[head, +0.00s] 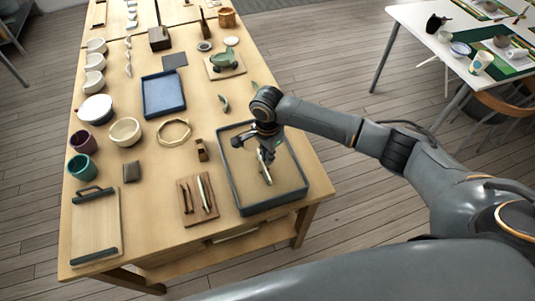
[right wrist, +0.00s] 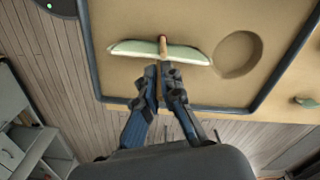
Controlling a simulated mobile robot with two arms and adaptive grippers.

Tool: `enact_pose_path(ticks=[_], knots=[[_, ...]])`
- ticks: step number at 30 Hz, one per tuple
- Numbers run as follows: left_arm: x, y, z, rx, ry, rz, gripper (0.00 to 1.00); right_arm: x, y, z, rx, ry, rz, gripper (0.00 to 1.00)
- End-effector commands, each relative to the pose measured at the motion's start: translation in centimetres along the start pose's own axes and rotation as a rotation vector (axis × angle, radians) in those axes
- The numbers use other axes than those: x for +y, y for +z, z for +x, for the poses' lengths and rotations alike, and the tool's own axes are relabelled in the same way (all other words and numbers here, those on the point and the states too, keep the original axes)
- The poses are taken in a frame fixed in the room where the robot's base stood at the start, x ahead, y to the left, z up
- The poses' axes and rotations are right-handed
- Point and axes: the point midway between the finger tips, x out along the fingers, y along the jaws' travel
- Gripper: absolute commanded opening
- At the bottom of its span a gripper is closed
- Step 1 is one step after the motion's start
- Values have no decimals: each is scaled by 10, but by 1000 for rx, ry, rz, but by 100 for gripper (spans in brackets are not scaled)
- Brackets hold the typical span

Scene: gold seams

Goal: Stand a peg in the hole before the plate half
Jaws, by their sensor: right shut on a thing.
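The sand tray (head: 291,190), dark-rimmed and filled with tan sand, stands at the table's near right corner. A pale green plate half (head: 265,172) stands on edge in the sand; it also shows in the right wrist view (right wrist: 190,54) as a narrow strip. My right gripper (right wrist: 166,68) is over the tray, shut on a small brown wooden peg (right wrist: 163,45). The peg's end is at the middle of the plate half, seemingly close against its face. The hole and the peg's lower end cannot be made out. My left gripper is out of view.
A round hollow (right wrist: 238,54) lies in the sand beside the plate half. A small wooden board (head: 187,212) with slim items and a small wooden block (head: 202,150) are left of the tray. A blue tray (head: 163,94), bowls and cups stand farther left.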

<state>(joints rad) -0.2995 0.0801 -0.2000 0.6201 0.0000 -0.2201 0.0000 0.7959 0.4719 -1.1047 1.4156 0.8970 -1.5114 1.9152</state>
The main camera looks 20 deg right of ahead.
Motion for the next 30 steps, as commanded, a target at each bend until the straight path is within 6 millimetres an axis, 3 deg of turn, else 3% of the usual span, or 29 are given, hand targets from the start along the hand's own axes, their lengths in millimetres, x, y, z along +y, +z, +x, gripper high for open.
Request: enact_pose_path(ticks=[30], knots=[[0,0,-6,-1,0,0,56,0,1,6,-1,1,0,0]])
